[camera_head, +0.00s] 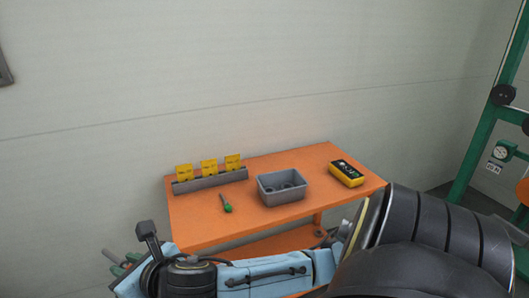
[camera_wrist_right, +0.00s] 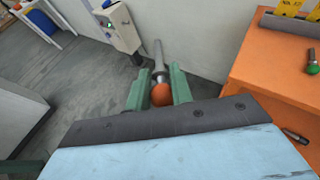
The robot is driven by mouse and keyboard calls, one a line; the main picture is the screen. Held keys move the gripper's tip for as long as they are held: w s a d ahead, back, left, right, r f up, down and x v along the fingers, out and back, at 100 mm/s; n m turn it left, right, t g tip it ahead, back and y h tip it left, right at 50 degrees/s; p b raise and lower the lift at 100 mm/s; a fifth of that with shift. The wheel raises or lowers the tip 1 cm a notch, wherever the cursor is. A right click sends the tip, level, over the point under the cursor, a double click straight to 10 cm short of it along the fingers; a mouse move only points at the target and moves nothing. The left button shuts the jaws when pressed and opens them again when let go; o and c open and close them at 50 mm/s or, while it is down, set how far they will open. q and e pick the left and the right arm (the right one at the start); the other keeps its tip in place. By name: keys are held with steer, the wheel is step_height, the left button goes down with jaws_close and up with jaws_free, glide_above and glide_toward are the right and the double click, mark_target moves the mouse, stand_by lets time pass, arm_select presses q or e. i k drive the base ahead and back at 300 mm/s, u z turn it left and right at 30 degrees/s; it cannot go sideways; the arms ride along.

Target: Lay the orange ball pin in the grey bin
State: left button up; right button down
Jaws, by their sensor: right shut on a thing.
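My right gripper (camera_wrist_right: 158,84) is shut on the orange ball pin (camera_wrist_right: 161,95). The orange ball sits between the green fingers and the grey shaft points out beyond them. The bin is out of the right wrist view. My left gripper is not in view.
The orange table (camera_head: 190,228) also holds a green ball pin (camera_head: 227,207), a grey rack with yellow cards (camera_head: 210,182) and a yellow meter (camera_head: 346,173). A wall stands behind it. A green frame (camera_head: 469,155) is at far right. A grey box (camera_wrist_right: 118,28) stands beyond my gripper.

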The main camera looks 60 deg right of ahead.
mark_target(283, 197)
steer(key=z, duration=1.3)
steer(key=i, duration=0.8)
steer(key=z, duration=0.1)
